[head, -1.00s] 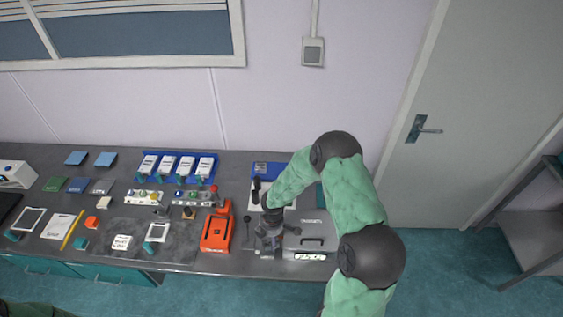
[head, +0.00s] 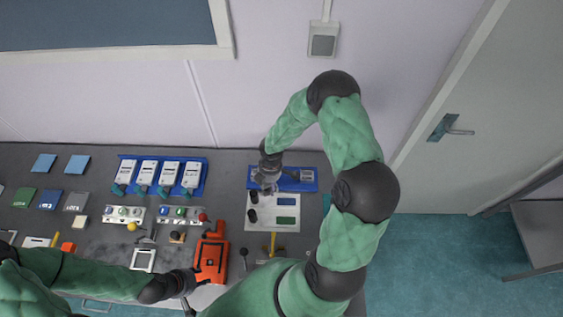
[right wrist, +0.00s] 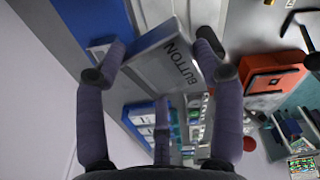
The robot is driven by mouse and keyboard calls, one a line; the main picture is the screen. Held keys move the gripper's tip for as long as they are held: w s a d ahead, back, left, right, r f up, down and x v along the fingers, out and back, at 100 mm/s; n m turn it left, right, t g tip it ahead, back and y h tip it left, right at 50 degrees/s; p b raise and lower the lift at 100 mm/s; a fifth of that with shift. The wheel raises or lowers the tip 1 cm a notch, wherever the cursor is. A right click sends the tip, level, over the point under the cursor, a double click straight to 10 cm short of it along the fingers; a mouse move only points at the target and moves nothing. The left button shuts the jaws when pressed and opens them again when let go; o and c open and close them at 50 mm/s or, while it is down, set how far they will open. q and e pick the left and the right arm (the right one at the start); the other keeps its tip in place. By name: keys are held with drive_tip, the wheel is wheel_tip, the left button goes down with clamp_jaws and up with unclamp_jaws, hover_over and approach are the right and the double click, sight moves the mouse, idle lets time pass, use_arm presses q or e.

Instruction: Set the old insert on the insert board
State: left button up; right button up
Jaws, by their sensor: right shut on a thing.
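The grey insert marked BUTTON (right wrist: 180,62) is held between the fingers of my right gripper (right wrist: 160,75) in the right wrist view. In the head view my right gripper (head: 268,187) is at the back, over the left end of the blue insert board (head: 312,188), and hides part of it. I cannot tell whether the insert touches the board. A blue surface (right wrist: 90,18) shows beside the insert in the wrist view. My left gripper (head: 190,287) is low, at the left edge of the orange device; its fingers are too unclear to read.
A white panel (head: 260,221) with black knobs lies in front of the board. An orange device (head: 211,258) stands to its left. A blue rack (head: 205,165) with several white units is further left. The wall (head: 265,110) rises close behind the table.

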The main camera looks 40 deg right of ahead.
drive_tip(key=w+d+f, duration=0.1)
drive_tip(key=d+f, duration=0.1)
drive_tip(key=d, duration=0.2)
drive_tip(key=w+d+f, duration=0.1)
drive_tip(key=d+f, duration=0.2)
drive_tip(key=d, duration=0.1)
drive_tip(key=w+d+f, duration=0.2)
drive_tip(key=d+f, duration=0.1)
drive_tip(key=d, duration=0.1)
drive_tip(key=shift+d+f, duration=0.15)
drive_tip(key=shift+w+d+f+b, duration=0.15)
drive_tip(key=shift+d+f+b, duration=0.4)
drive_tip(key=shift+d+f, duration=0.2)
use_arm(q)
drive_tip(key=shift+b+x, duration=0.45)
drive_tip(key=shift+x, duration=0.5)
use_arm(e)
wheel_tip(320, 180, down, 3)
drive_tip(key=shift+r, duration=0.2)
use_arm(q)
drive_tip(key=shift+w+a, duration=0.15)
use_arm(e)
drive_tip(key=shift+f, duration=0.25)
